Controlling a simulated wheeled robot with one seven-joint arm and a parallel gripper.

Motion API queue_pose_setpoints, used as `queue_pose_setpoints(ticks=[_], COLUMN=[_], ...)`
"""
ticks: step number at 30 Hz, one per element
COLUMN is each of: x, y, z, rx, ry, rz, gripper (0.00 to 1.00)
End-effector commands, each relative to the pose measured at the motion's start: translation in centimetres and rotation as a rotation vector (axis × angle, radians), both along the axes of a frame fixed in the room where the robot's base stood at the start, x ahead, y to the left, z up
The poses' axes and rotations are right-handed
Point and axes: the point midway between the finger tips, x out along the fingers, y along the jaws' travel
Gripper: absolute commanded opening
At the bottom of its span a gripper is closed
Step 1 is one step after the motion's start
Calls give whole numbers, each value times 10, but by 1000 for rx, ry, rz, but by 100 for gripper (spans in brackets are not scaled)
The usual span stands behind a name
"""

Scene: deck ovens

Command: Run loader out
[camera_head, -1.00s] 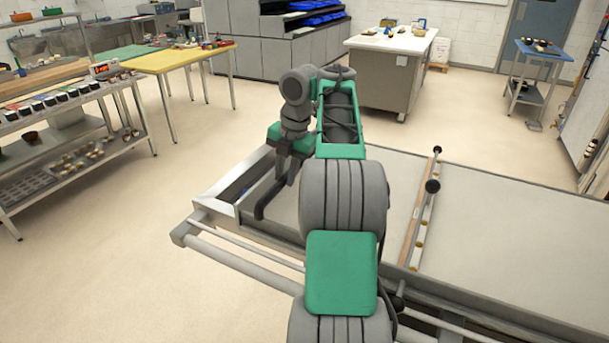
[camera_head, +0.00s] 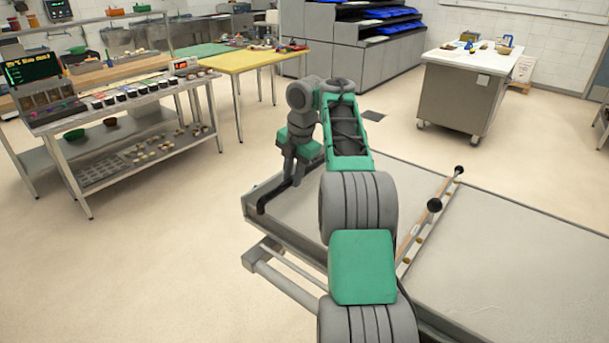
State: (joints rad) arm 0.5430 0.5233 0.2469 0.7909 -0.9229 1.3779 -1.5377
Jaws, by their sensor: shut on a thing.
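The loader (camera_head: 500,235) is a long, flat, pale bed with a metal rim, lying across the lower right of the head view. A black curved handle (camera_head: 262,205) stands at its left end. My gripper (camera_head: 292,178) is shut on this handle; its fingertips are small and partly hidden in the picture. A wooden and metal crossbar (camera_head: 415,238) with two black knobs lies across the bed. My arm hides part of the bed and its near edge. A pale frame rail (camera_head: 290,280) shows below the loader's left end.
A steel rack (camera_head: 150,145) with bowls and small containers stands at the left, with a yellow-topped table (camera_head: 240,60) behind. A white-topped counter (camera_head: 470,60) stands at the back right. The floor left of the loader is clear.

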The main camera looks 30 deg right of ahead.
Motion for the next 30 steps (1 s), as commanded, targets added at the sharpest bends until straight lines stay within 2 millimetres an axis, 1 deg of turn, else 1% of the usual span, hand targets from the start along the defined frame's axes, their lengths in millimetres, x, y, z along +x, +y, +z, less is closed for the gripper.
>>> queue_pose_setpoints(ticks=[6,17,18,25,30], x=[5,7,7,6,5], y=[2,2,3,1,0], z=[0,1,1,0,0], rx=[0,1,1,1,0], ry=[0,-6,-6,-2,0], rz=[-1,-3,-3,-6,-7], gripper=[0,0,23,42,43])
